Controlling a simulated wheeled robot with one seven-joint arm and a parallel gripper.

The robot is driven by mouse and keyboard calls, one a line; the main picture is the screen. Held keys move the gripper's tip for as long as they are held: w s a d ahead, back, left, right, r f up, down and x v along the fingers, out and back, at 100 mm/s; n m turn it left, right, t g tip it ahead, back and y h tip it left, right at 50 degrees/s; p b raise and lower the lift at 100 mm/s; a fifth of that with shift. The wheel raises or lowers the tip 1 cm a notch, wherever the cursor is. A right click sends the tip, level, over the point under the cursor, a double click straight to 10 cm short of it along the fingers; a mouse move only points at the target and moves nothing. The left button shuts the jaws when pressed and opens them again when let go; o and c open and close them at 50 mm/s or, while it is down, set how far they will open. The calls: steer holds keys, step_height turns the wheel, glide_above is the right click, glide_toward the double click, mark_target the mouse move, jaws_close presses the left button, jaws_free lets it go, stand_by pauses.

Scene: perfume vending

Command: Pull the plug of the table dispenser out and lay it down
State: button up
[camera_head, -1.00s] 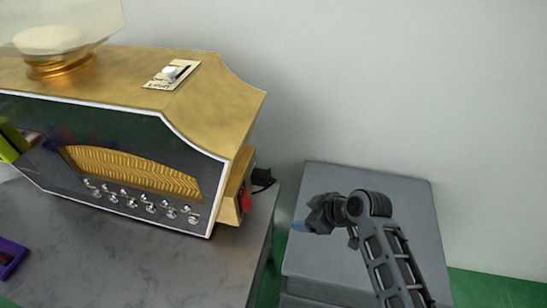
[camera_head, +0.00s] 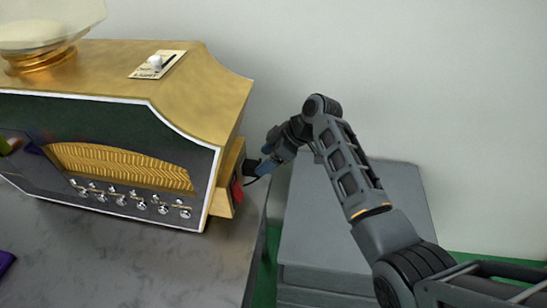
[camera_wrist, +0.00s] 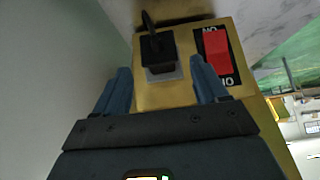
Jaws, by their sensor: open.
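The table dispenser (camera_head: 165,120) is a gold and dark cabinet standing on the grey table. The black plug (camera_wrist: 157,50) sits in a grey socket on the gold box at the dispenser's right side, with its cord running off. In the head view the plug (camera_head: 252,168) is partly hidden by my gripper. My gripper (camera_wrist: 163,88) is open, with its blue fingers on either side of the plug and their tips just short of it or beside it; contact cannot be told. In the head view my gripper (camera_head: 266,160) is close to the box's right side.
A red switch (camera_wrist: 216,54) is right beside the plug in the wrist view, near one finger. A grey cabinet (camera_head: 345,225) stands right of the table (camera_head: 130,262), with a gap between. A glass bowl (camera_head: 45,25) is on top of the dispenser.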

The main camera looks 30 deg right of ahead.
mark_target(259, 163)
steer(key=shift+b+x, duration=2.15)
steer(key=shift+x, duration=1)
steer(key=c, duration=0.9)
steer(key=shift+c, duration=0.8)
steer(key=shift+s+d, duration=0.1)
steer(key=shift+d, duration=0.1)
steer(key=shift+s+d+p, duration=0.4)
steer(key=shift+s+d, duration=0.15)
steer(key=shift+d, duration=0.2)
steer(key=shift+s+d+p, duration=0.4)
steer(key=shift+s+d, duration=0.15)
steer(key=shift+d, duration=0.2)
